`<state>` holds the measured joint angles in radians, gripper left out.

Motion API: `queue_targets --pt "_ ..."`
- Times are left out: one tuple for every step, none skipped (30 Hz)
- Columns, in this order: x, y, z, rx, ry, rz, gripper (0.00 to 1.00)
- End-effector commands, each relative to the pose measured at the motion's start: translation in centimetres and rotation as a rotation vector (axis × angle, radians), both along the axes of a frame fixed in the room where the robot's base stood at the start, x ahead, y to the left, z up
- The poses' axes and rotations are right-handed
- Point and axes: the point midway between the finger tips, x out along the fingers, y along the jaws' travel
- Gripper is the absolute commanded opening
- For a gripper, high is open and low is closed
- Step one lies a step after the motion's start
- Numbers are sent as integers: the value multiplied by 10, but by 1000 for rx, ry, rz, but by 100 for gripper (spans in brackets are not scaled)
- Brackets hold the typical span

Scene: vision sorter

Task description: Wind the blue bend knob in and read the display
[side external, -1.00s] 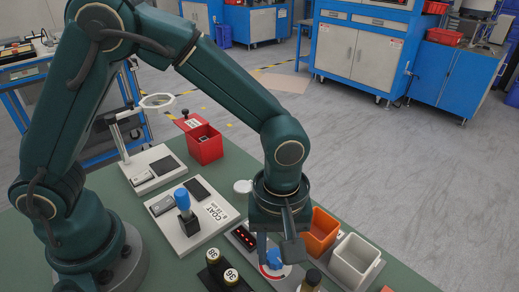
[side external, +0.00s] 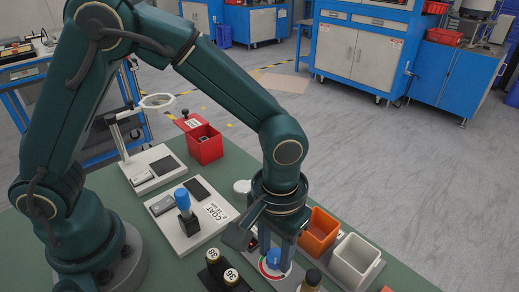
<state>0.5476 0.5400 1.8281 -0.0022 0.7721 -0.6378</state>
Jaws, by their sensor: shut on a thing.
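The blue bend knob (side external: 274,258) sits on a round dial with a white face and red and green marks, at the lower middle of the table. My gripper (side external: 276,252) points down over it and is shut on the knob, with one finger on each side. The display is mostly hidden behind my gripper; only a small dark and red part (side external: 253,242) shows at its left, and no reading can be made out.
An orange bin (side external: 320,233) and a white bin (side external: 354,262) stand right of the dial. A black holder with bottles marked 38 and 36 (side external: 231,276) is at its left. A COAT plate (side external: 206,233) with a blue-topped post, a red box (side external: 205,145) and a ring stand (side external: 157,101) lie farther left.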

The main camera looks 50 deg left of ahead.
Motion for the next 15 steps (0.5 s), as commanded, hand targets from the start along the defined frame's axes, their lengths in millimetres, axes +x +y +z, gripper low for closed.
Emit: queue_targets --pt "0 0 1 -1 0 -42 0" --pt "0 0 1 -1 0 -70 0" --pt "0 0 1 -1 1 -108 0" --pt "0 0 1 -1 1 -137 0" --pt "0 0 1 -1 1 -165 0" --pt "0 0 1 -1 1 -203 0" --pt "0 0 1 -1 0 -231 0" --pt "0 0 1 -1 0 -260 0" --pt "0 1 1 -1 0 -298 0" --pt "0 1 1 -1 0 -326 0" --pt "0 1 1 -1 0 -355 0" --pt "0 1 1 -1 0 -393 0" --pt "0 1 1 -1 0 -421 0" --pt "0 1 1 -1 0 -450 0" --pt "0 1 1 -1 1 -488 0"
